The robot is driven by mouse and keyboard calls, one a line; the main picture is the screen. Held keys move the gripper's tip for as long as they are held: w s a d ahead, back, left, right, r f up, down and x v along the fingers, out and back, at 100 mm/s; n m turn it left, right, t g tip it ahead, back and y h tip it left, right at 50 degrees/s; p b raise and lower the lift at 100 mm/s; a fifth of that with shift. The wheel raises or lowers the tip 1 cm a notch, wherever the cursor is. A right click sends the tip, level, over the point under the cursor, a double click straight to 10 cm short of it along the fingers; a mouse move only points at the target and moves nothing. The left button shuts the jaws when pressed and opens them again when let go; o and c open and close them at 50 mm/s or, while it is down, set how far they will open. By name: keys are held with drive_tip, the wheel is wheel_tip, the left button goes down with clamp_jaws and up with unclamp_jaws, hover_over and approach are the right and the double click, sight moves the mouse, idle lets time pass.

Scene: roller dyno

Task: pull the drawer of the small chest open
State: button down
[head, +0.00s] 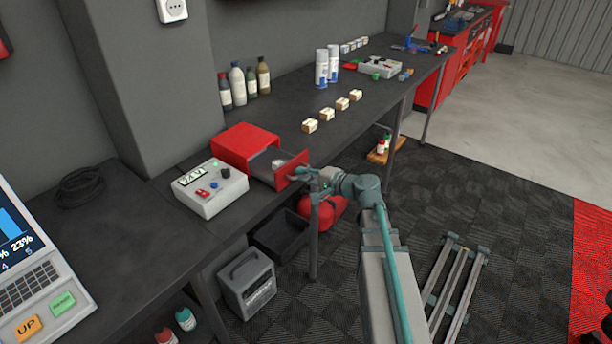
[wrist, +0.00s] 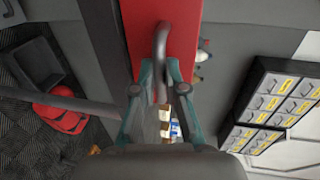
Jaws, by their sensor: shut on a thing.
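The small red chest (head: 246,143) stands on the dark bench. Its drawer (head: 292,170) is pulled partway out toward the aisle, and a light object (head: 278,163) lies inside it. My gripper (head: 318,174) is at the drawer front in the head view. In the wrist view my gripper (wrist: 161,92) has its two teal fingers either side of the curved grey handle (wrist: 160,45), shut on it. The red drawer front (wrist: 182,40) fills the top middle there. The fingertip contact is small and partly hidden in the head view.
A power supply box (head: 210,187) stands beside the chest on the left. Several small boxes (head: 327,114) and bottles (head: 238,82) stand farther back on the bench. A bench leg (head: 314,240) and a red helmet-like object (head: 333,207) are below the drawer.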

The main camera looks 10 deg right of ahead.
drive_tip(key=shift+s, duration=0.1)
drive_tip(key=c, duration=1.2)
unclamp_jaws()
drive_tip(key=shift+d, duration=0.1)
drive_tip(key=v, duration=1.2)
